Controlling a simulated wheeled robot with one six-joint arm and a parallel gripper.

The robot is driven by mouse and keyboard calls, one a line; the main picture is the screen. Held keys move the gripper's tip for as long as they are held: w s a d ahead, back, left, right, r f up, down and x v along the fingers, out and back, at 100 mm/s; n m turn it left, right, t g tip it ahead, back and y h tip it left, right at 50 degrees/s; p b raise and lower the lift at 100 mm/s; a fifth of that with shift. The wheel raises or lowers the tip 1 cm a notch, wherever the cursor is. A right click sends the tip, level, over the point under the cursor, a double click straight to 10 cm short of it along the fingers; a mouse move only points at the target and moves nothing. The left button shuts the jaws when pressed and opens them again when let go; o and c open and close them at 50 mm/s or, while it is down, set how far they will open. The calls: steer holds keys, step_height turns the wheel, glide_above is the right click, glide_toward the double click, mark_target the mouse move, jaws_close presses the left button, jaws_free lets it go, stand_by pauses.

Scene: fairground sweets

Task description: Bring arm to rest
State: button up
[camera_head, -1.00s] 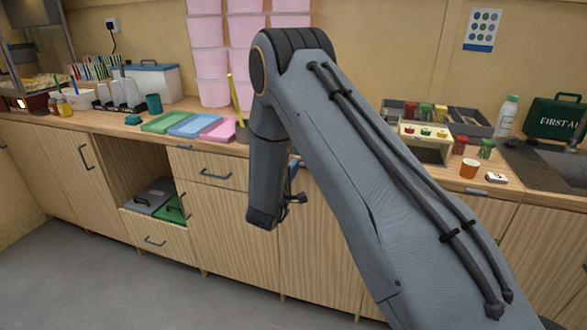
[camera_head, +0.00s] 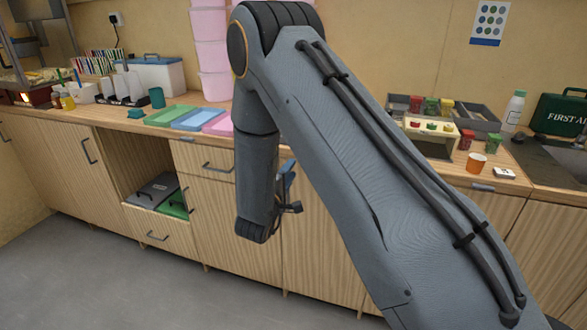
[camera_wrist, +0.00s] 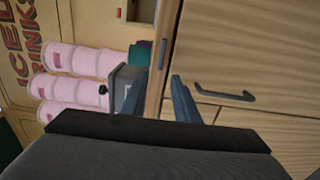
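My gripper (camera_head: 288,188) shows only partly in the head view, behind my hanging forearm, in front of the wooden cabinet fronts (camera_head: 323,235). In the wrist view, my gripper (camera_wrist: 159,90) has two blue-grey fingers standing apart, with nothing seen held between them. Past the fingers are the counter edge and a wooden door with a dark handle (camera_wrist: 221,94). My upper arm crosses the head view from lower right to top centre, bends at the elbow, and hides part of the counter.
Pink tubs (camera_head: 212,55) are stacked at the back of the counter, also seen in the wrist view (camera_wrist: 62,88). Coloured trays (camera_head: 193,119) lie at the front edge. An orange cup (camera_head: 477,162) and green first-aid case (camera_head: 560,116) stand at the right. Grey floor (camera_head: 110,280) is clear.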

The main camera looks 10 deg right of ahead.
steer(key=shift+s+a, duration=0.2)
steer(key=shift+s, duration=0.15)
steer(key=s+d+m+g+y, duration=0.1)
steer(key=s+m+g+y, duration=0.2)
steer(key=s, duration=0.8)
steer(key=s+d+r+m+g+y, duration=0.1)
steer(key=s+m+g, duration=0.4)
steer(key=s, duration=0.7)
steer(key=s+d+m+g+y, duration=0.3)
steer(key=s+g, duration=0.4)
steer(key=s, duration=0.5)
steer(key=shift+d+r+m+y, duration=0.15)
steer(key=shift+r+m+y, duration=0.35)
steer(key=shift+y, duration=0.5)
steer(key=shift+s+f, duration=0.1)
